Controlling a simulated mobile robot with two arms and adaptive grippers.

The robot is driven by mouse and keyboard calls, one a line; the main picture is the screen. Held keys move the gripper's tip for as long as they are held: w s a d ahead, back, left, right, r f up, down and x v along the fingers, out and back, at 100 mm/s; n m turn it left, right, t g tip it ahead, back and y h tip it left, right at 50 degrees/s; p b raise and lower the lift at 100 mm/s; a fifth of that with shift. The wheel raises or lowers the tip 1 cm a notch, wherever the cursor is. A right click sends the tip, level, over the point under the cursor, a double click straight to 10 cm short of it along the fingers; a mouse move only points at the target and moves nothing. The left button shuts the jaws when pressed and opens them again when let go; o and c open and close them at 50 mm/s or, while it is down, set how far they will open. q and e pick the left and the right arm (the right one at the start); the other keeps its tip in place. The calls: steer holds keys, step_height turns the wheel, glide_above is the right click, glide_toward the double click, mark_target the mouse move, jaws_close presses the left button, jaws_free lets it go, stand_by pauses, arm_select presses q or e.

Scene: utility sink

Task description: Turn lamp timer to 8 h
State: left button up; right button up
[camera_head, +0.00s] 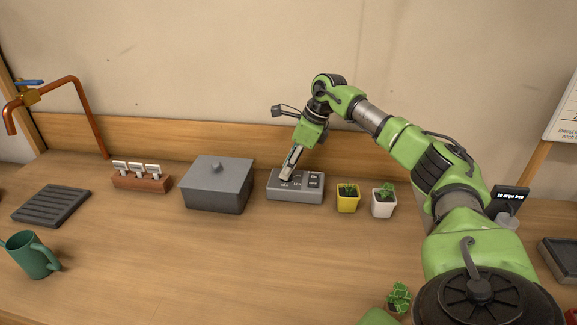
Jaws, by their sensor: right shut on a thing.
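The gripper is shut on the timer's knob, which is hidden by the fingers. Dark buttons show on the right of the top face. The markings are too small to read, so the knob's setting cannot be told. My left gripper is not in view.
A grey lidded box (217,186) stands left of the timer. A yellow pot (348,203) and a white pot (383,207) stand close on its right. A green mug (32,256) and a dark slatted tray (52,206) are at the left. The middle front counter is clear.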

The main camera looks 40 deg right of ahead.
steer(key=shift+m, duration=0.3)
steer(key=shift+r+m+h+p, duration=0.1)
steer(key=shift+m+h+p, duration=0.35)
steer(key=shift+m, duration=0.55)
steer(key=m+t+h, duration=0.1)
steer(key=m, duration=0.1)
steer(key=shift+a+m+p, duration=0.15)
steer(key=shift+m+p, duration=0.2)
steer(key=shift+m, duration=0.05)
steer(key=m+h, duration=0.1)
steer(key=m, duration=0.2)
steer(key=shift+a, duration=0.1)
steer(key=shift+m+h, duration=0.65)
steer(key=shift+m, duration=0.85)
steer(key=o, duration=1.1)
